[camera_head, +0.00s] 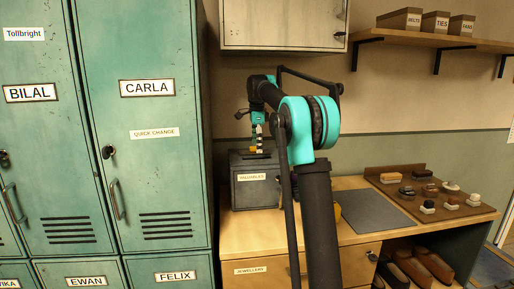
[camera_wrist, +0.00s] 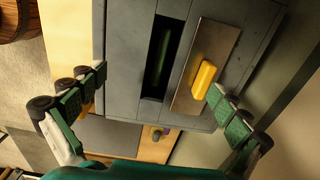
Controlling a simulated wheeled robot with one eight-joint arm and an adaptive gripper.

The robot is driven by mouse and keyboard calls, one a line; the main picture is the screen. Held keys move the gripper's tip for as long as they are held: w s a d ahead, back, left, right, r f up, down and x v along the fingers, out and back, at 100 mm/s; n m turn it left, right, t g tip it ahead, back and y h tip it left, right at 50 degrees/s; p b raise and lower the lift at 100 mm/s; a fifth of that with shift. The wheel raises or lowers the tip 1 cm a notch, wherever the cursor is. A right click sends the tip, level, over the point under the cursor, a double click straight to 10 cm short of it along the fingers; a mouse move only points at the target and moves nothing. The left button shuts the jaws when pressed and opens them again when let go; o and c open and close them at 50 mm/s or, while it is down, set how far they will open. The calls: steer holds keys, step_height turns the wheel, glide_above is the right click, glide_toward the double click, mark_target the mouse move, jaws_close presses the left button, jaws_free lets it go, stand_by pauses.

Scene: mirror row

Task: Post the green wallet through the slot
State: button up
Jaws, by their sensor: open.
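The grey box labelled "VALUABLES" (camera_head: 258,192) stands on the wooden bench. In the wrist view, its grey top (camera_wrist: 125,45) has a dark open slot (camera_wrist: 155,83). A dark green strip (camera_wrist: 166,52), which could be the green wallet, shows down inside the slot; its full shape is hidden. Right of the slot lies a metal plate (camera_wrist: 217,50) with a yellow grip (camera_wrist: 204,79). My gripper (camera_wrist: 156,88) is open above the box, one finger either side of the slot and grip, with nothing between them. In the head view my gripper (camera_head: 257,140) is small and partly unclear.
Green lockers (camera_head: 160,180) stand at the left. A wall cabinet (camera_head: 284,25) hangs above the bench. A brown board (camera_head: 410,178) with several brushes and small items lies right of a grey mat (camera_head: 372,211). A shelf (camera_head: 440,38) with boxes is at upper right.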

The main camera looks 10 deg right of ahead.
step_height(320, 180, up, 8)
steer(key=shift+f, duration=0.25)
steer(key=shift+s, duration=0.1)
stand_by(0.7)
